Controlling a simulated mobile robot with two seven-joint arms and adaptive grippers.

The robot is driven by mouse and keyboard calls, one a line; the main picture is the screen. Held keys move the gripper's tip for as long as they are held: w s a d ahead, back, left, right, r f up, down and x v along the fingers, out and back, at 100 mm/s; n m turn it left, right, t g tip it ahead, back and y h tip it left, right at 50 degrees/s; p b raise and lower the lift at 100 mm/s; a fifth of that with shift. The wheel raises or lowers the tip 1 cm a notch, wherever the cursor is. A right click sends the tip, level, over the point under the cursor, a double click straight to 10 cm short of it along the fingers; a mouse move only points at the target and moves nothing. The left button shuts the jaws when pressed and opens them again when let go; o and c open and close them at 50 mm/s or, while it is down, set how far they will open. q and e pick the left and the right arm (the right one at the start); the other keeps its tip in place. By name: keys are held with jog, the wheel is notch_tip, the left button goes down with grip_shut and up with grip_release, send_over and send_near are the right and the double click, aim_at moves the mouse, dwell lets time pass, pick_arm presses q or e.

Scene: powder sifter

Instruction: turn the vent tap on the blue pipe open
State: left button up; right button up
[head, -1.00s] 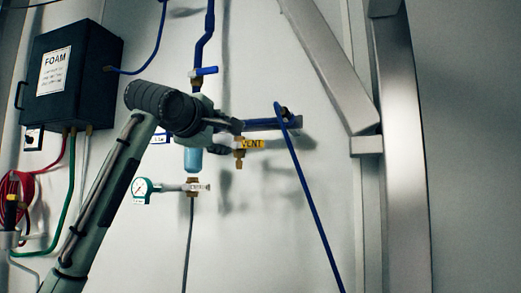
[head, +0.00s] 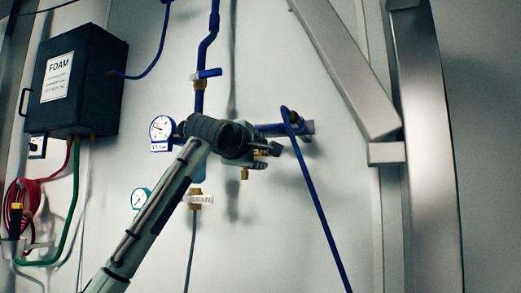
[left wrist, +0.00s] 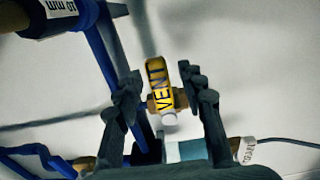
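The vent tap has a yellow handle marked VENT (left wrist: 160,88) and a brass body (left wrist: 152,104). In the left wrist view it lies between the two fingers of my left gripper (left wrist: 162,80). The fingers are apart, with a gap visible on each side of the handle. In the head view my left gripper (head: 268,151) covers most of the tap; a bit of yellow and the brass outlet (head: 244,174) below it show. The blue pipe (head: 200,98) comes down the wall and a blue branch (head: 272,129) runs right behind the gripper. My right gripper is not in view.
A blue-handled valve (head: 207,74) is above. A blue gauge (head: 161,129) and a green gauge (head: 141,198) sit left of the pipe. A blue hose (head: 318,205) hangs at right. A black FOAM box (head: 75,80) and a metal post (head: 428,150) flank the bare wall.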

pick_arm(q)
jog(key=shift+w+d, duration=0.1)
jog(key=shift+w, duration=0.15)
grip_shut()
dwell(0.3)
